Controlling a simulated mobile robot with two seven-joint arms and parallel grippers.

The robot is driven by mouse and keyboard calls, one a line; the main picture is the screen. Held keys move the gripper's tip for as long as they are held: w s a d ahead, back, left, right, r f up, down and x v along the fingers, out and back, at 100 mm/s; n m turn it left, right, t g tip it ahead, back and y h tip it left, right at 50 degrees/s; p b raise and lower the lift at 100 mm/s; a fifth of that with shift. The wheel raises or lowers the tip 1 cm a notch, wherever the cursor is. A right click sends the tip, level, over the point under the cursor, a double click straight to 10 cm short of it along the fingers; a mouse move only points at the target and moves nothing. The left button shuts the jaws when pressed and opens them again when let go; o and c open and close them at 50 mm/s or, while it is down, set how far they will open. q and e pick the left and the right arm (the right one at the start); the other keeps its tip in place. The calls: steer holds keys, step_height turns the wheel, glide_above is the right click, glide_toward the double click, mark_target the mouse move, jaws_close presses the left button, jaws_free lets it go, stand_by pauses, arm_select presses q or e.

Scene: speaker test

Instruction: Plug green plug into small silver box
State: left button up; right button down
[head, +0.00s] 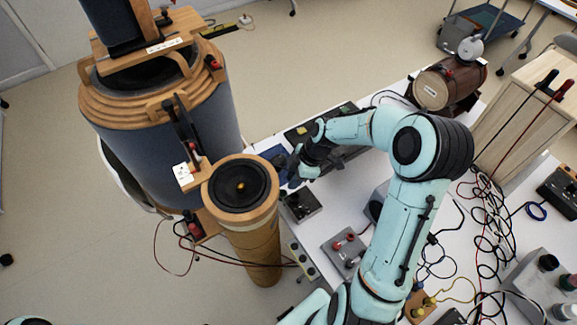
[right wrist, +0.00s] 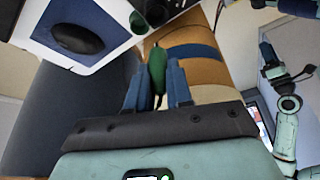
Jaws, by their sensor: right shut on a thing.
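My right gripper (head: 290,177) reaches over the left part of the white table in the head view. In the right wrist view its two blue fingers (right wrist: 157,85) are shut on the green plug (right wrist: 157,66), which points away from the palm. The plug is too small to make out in the head view. A small silver box (head: 302,206) with dark fittings on top sits at the table's left edge, just below the gripper in the picture. The plug appears apart from it. A teal arm with a dark end, likely my left gripper (right wrist: 268,55), shows at right in the wrist view; its fingers are unclear.
A large dark cylinder with wooden rings (head: 165,125) and a wooden tube with a black speaker top (head: 240,187) stand left of the table. Another grey box with red knobs (head: 345,250) lies nearby. A wooden barrel (head: 448,84) and tangled cables (head: 490,225) are at right.

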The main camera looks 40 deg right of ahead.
steer(key=shift+s+a+f, duration=0.15)
steer(key=shift+s+f, duration=0.15)
steer(key=shift+f, duration=0.1)
steer(key=shift+f+b, duration=0.6)
steer(key=shift+f, duration=0.65)
arm_select(q)
steer(key=shift+s+f+b, duration=0.45)
steer(key=shift+s+f, duration=0.7)
steer(key=shift+f, duration=0.25)
arm_select(e)
steer(key=shift+f, duration=0.55)
steer(key=shift+w, duration=0.15)
arm_select(q)
steer(key=shift+s+f+b, duration=0.3)
steer(key=shift+f+b, duration=0.05)
steer(key=shift+f, duration=0.1)
arm_select(e)
steer(key=shift+f, duration=0.15)
arm_select(q)
steer(key=shift+s+f+b, duration=0.3)
steer(key=shift+f+b, duration=0.15)
steer(key=shift+f, duration=0.1)
steer(key=shift+s+f+b, duration=0.3)
steer(key=shift+f+b, duration=0.15)
steer(key=shift+f, duration=0.1)
arm_select(e)
steer(key=shift+f, duration=1.3)
